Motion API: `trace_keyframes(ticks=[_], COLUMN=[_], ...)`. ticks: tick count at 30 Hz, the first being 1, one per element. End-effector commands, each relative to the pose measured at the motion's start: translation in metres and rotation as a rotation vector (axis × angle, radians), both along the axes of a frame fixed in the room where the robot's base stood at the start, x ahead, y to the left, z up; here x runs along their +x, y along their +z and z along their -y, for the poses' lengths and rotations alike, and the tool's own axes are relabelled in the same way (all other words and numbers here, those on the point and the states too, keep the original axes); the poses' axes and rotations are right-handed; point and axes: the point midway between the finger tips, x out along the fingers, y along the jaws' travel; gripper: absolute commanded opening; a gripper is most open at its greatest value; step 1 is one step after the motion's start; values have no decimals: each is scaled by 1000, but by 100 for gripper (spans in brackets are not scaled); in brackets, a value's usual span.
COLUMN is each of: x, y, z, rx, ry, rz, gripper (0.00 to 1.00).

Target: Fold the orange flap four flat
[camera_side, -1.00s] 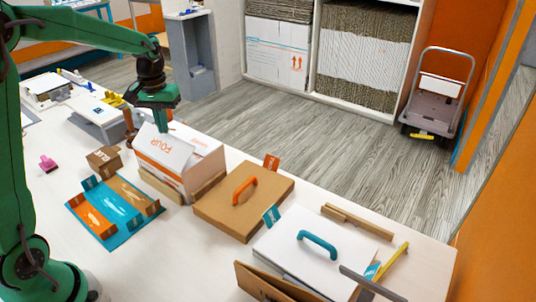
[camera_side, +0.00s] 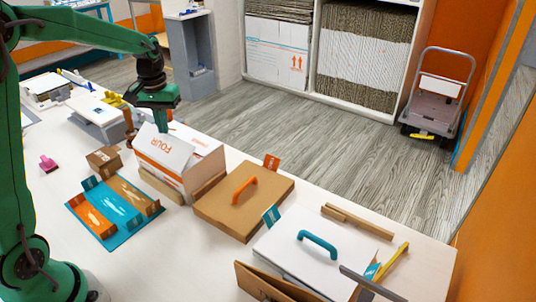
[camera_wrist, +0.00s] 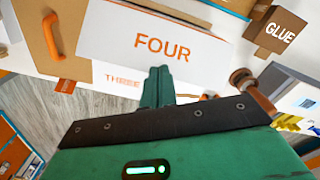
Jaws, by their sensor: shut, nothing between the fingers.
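A white flap with orange lettering FOUR (camera_side: 160,146) stands tilted up on the white box (camera_side: 205,158) in the side view. In the wrist view the flap (camera_wrist: 210,52) fills the upper middle, its lettering facing the camera. A second white panel marked THREE (camera_wrist: 108,80) shows partly beyond the flap's edge. My gripper (camera_side: 162,124) is shut and empty at the far side of the flap, close to its upper edge. In the wrist view its fingertips (camera_wrist: 158,72) overlap the flap's lower edge. Whether they touch it cannot be told.
A cardboard box with an orange handle (camera_side: 243,188) and a white box with a teal handle (camera_side: 318,243) stand to the right. A small brown GLUE box (camera_side: 103,159) and a blue mat with cardboard pieces (camera_side: 128,230) lie to the left.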

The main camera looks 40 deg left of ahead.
Motion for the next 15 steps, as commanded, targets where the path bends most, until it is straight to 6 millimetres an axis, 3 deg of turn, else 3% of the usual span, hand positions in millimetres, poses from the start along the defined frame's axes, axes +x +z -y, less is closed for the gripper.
trace_keyframes(ticks=[15], x=[0], y=[-7], z=[0], rx=[0], ry=[0], rz=[-1], gripper=[0])
